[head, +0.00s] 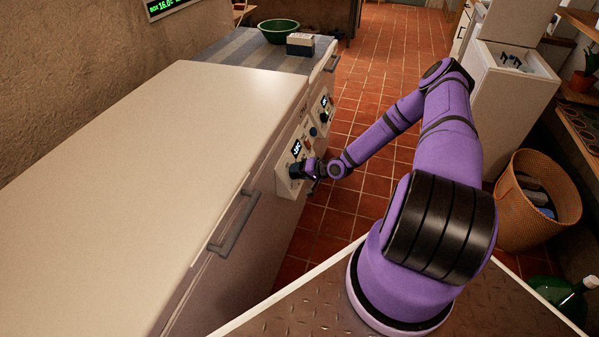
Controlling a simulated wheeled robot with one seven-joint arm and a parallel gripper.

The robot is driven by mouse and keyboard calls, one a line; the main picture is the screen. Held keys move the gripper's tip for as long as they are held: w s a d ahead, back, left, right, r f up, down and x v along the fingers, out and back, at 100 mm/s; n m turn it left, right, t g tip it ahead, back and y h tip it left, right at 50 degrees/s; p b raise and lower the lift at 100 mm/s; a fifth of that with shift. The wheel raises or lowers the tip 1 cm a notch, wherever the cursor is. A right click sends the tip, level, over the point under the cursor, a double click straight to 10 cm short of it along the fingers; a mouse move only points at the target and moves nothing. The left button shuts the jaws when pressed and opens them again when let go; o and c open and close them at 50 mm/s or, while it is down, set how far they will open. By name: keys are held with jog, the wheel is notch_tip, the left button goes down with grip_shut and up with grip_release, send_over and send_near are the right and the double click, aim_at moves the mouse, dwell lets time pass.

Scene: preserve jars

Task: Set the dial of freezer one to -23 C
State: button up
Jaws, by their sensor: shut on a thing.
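A long white chest freezer (150,130) fills the left of the view. On its front right end is a control panel (284,184) with a small lit display (296,148); its digits are too small to read surely. My gripper (302,170) is at this panel, just below the display, shut on the dial there. The dial is mostly hidden by the gripper. I cannot read a label that tells which freezer is number one. A second panel with its own display (324,101) and dark dial (324,117) sits farther back.
A handle (236,224) sticks out from the near freezer's front. A green bowl (279,32) and a small box (300,44) stand on a striped cloth at the back. A wicker basket (530,205) stands at the right. The tiled floor (345,120) between is open.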

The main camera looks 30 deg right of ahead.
jog(key=shift+d+m, duration=0.1)
jog(key=shift+m, duration=1)
jog(key=o, duration=0.9)
jog(key=v, duration=1)
jog(key=shift+s+d+r, duration=0.15)
jog(key=shift+s+r, duration=0.1)
